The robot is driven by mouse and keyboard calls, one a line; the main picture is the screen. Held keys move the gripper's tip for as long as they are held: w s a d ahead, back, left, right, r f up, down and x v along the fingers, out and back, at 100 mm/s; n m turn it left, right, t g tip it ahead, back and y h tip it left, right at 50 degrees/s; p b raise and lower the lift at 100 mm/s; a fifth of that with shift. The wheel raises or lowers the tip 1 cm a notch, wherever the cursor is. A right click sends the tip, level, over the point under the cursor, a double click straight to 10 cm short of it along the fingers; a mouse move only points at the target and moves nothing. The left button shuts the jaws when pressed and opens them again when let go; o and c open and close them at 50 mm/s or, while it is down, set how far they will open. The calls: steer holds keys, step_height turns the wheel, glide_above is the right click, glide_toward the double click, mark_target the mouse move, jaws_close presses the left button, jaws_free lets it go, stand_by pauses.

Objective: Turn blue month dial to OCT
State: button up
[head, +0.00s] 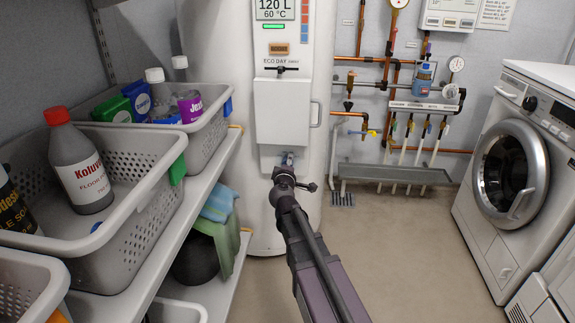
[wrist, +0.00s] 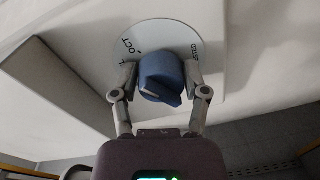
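The blue month dial (wrist: 161,76) sits on a round white plate (wrist: 158,32) with dark lettering. "OCT" reads at the plate's upper left, tilted, and other partly hidden lettering is on the right. My gripper (wrist: 162,80) has one finger on each side of the dial, both seemingly against it. The dial hides the plate's lower middle. In the head view, my gripper (head: 287,162) reaches the lower front of the white boiler (head: 265,100); the dial there is mostly hidden, and only a small bluish part shows.
A white box cover (head: 281,110) is on the boiler front above my gripper. Shelves with grey baskets (head: 135,215) and bottles stand at left. Copper pipes and valves line the back wall. A washing machine (head: 520,175) stands at right. The floor between is clear.

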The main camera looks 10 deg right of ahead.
steer(key=shift+o, duration=1.1)
steer(key=shift+n, duration=0.4)
